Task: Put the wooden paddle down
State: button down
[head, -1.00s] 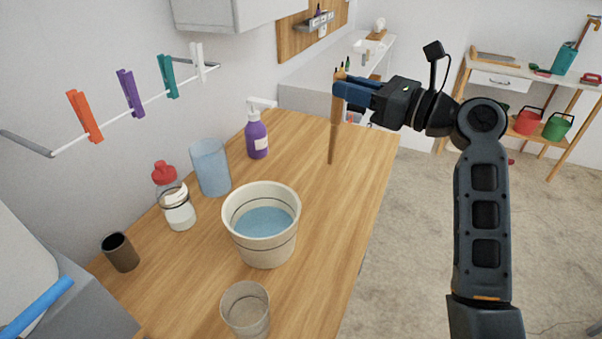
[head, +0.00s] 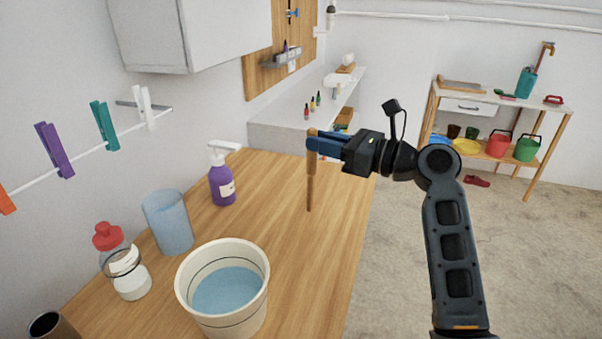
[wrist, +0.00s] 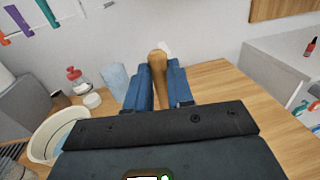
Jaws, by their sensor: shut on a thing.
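The wooden paddle (head: 310,185) hangs upright as a narrow brown stick from my gripper (head: 318,146), over the far right part of the wooden table (head: 300,260). My gripper's blue fingers are shut on its upper end. In the wrist view the paddle (wrist: 158,75) shows between the two blue fingers of my gripper (wrist: 158,85). I cannot tell from the head view whether the paddle's lower end touches the table.
A cream bucket (head: 250,305) with water, a blue cup (head: 168,222), a red-capped jar (head: 125,270) and a purple pump bottle (head: 222,182) stand to the left. The tabletop around the paddle is clear. A clothespin line (head: 85,160) hangs above left.

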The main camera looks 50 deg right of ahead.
jog(key=w+a+f, duration=0.2)
jog(key=w+f, duration=0.1)
jog(key=f, duration=0.3)
jog(key=shift+w+f, duration=0.25)
jog(key=shift+f, duration=0.2)
jog(key=c, duration=1)
grip_release()
jog(key=shift+r, duration=0.1)
jog(key=s+d+b, duration=0.1)
jog(key=s+d, duration=0.1)
jog(key=s, duration=0.9)
jog(key=shift+s, duration=0.4)
jog(key=shift+d+r, duration=0.1)
